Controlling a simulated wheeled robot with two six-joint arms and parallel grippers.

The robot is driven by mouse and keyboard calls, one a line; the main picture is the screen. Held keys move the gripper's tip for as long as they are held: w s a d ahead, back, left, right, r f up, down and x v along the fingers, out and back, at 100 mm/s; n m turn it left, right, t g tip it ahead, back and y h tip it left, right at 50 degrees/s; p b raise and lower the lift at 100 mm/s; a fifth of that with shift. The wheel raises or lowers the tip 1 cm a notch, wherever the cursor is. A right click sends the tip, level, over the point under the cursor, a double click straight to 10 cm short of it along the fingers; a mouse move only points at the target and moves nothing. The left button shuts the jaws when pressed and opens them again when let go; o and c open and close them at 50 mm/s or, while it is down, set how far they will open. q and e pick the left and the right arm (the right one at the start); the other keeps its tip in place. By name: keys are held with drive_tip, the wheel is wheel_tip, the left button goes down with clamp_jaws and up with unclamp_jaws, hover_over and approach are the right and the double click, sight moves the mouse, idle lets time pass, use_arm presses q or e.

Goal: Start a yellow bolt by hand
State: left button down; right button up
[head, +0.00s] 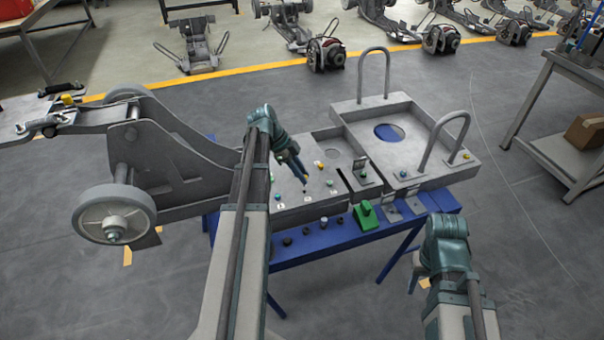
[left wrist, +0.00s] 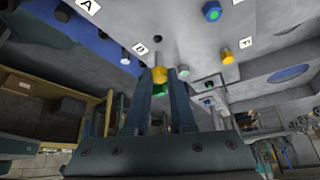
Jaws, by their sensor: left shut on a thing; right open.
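My left gripper (head: 303,174) reaches down over the grey plate of the chassis (head: 313,182). It is shut on a yellow bolt (left wrist: 160,75), which shows between the two fingers in the left wrist view. A small dark hole (left wrist: 157,39) in the plate lies near label B, beyond the bolt in that view. The bolt looks apart from the hole, but I cannot tell how high it is. Another yellow bolt (left wrist: 227,56) sits in the plate near label F. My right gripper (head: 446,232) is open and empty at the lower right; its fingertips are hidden.
Tall bent handles (head: 446,138) rise at the right. A wheeled grey frame (head: 165,160) stands left.

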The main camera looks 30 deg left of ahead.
use_arm(q)
wheel_tip(320, 180, down, 2)
drive_tip(key=shift+b, duration=0.55)
drive_tip(key=shift+s+d+r+n, duration=0.15)
drive_tip(key=shift+s+n, duration=0.1)
drive_tip(key=shift+n, duration=0.15)
drive_tip(key=n+t, duration=0.1)
drive_tip(key=n, duration=0.1)
drive_tip(key=n+t+y, duration=0.1)
drive_tip(key=n, duration=0.1)
drive_tip(key=shift+s+d+n+y, duration=0.15)
drive_tip(key=shift+n+y, duration=0.15)
drive_tip(key=n+y, duration=0.1)
drive_tip(key=n, duration=0.1)
drive_tip(key=n+t+y, duration=0.1)
drive_tip(key=n, duration=0.2)
drive_tip(key=shift+d+t, duration=0.1)
drive_tip(key=shift+t, duration=0.2)
drive_tip(key=n+y, duration=0.1)
drive_tip(key=n, duration=0.1)
drive_tip(key=n+y, duration=0.1)
drive_tip(key=n, duration=0.1)
drive_tip(key=shift+w+y, duration=0.2)
drive_tip(key=shift+y, duration=0.1)
use_arm(e)
drive_tip(key=shift+f, duration=0.8)
use_arm(q)
drive_tip(key=shift+n, duration=0.3)
